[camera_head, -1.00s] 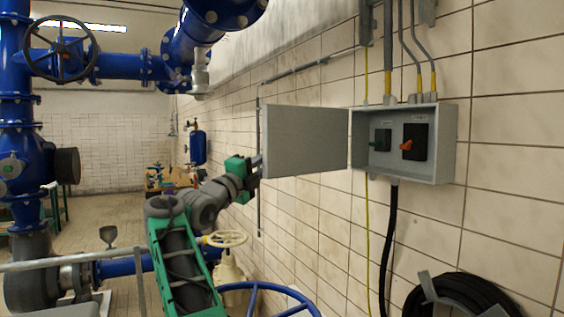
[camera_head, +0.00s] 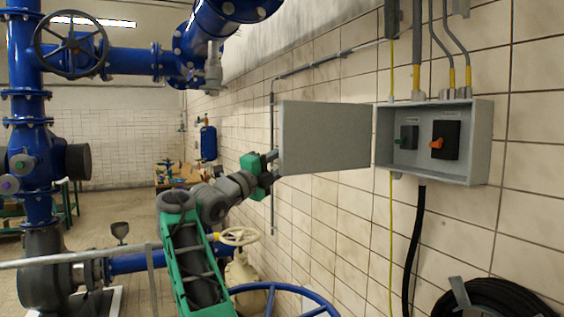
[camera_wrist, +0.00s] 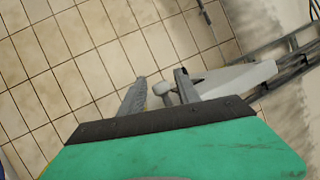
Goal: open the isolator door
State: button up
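The isolator box (camera_head: 480,145) is a grey case on the tiled wall at the right of the head view, its inside exposed. Its grey door (camera_head: 335,138) stands swung wide out to the left, hinged at the box's left side. My gripper (camera_head: 273,161) is at the door's free left edge. In the wrist view its two fingers (camera_wrist: 160,92) are spread apart, with a small light grey knob-like part (camera_wrist: 166,93) of the door between them. I see a gap beside the knob; contact with the other finger is unclear. The door (camera_wrist: 235,78) shows nearly edge-on there.
Inside the box are a green-handled switch (camera_head: 409,137) and an orange-handled switch (camera_head: 445,140). A black cable (camera_head: 414,250) hangs below. A blue handwheel (camera_head: 285,291) and a cream valve wheel (camera_head: 238,237) stand low near my arm. Blue pipes (camera_head: 130,62) fill the left.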

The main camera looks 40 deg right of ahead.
jog(key=b+v, duration=0.3)
jog(key=v, duration=0.4)
jog(key=shift+s+a+f+b, duration=0.1)
jog(key=shift+a+b, duration=0.25)
jog(key=shift+b, duration=0.05)
